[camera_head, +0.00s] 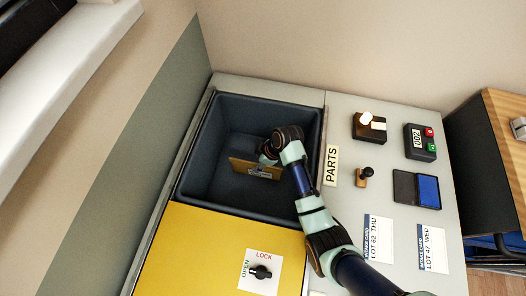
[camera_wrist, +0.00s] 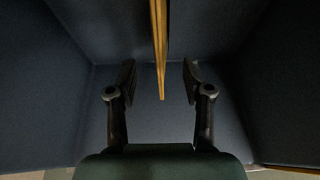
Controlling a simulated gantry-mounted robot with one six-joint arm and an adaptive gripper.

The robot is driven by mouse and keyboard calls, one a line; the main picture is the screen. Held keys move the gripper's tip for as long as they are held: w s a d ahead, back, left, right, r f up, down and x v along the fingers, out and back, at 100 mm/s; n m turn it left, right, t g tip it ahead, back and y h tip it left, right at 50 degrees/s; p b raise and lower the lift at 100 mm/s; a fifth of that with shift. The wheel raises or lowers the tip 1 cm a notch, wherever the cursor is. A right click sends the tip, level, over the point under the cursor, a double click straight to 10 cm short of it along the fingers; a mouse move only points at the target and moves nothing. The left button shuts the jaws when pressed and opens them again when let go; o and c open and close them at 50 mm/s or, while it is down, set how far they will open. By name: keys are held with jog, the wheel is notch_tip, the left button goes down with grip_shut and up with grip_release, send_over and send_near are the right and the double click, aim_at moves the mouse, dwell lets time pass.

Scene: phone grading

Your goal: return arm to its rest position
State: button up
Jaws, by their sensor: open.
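My gripper (camera_head: 268,153) is down inside the dark bin marked PARTS, its fingertips mostly hidden by my own wrist in the head view. In the wrist view my gripper (camera_wrist: 159,82) is open, with a finger on each side and a clear gap between them. A thin wooden board (camera_head: 252,170) is in the bin just by the gripper. In the wrist view the board (camera_wrist: 159,35) is seen edge-on between and beyond the fingers, with space on both sides. My arm reaches into the bin from the lower right.
The bin (camera_head: 222,112) has high walls around the gripper. A yellow lid (camera_head: 205,240) with a LOCK/OPEN knob (camera_head: 260,272) lies in front.

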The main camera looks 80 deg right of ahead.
jog(key=v, duration=0.6)
jog(key=w+a+r+t+h+p, duration=0.2)
jog(key=w+a+r+t+p, duration=0.1)
jog(key=w+a+r, duration=1.35)
jog(key=s+a+r+t+y+p, duration=0.1)
jog(key=a+r+t+p, duration=0.15)
jog(key=a+r, duration=0.7)
jog(key=a+r+t+y+p, duration=0.1)
jog(key=a+r+t, duration=0.2)
jog(key=a+r, duration=0.65)
notch_tip(320, 180, up, 33)
jog(key=a+p, duration=0.1)
jog(key=p, duration=3.5)
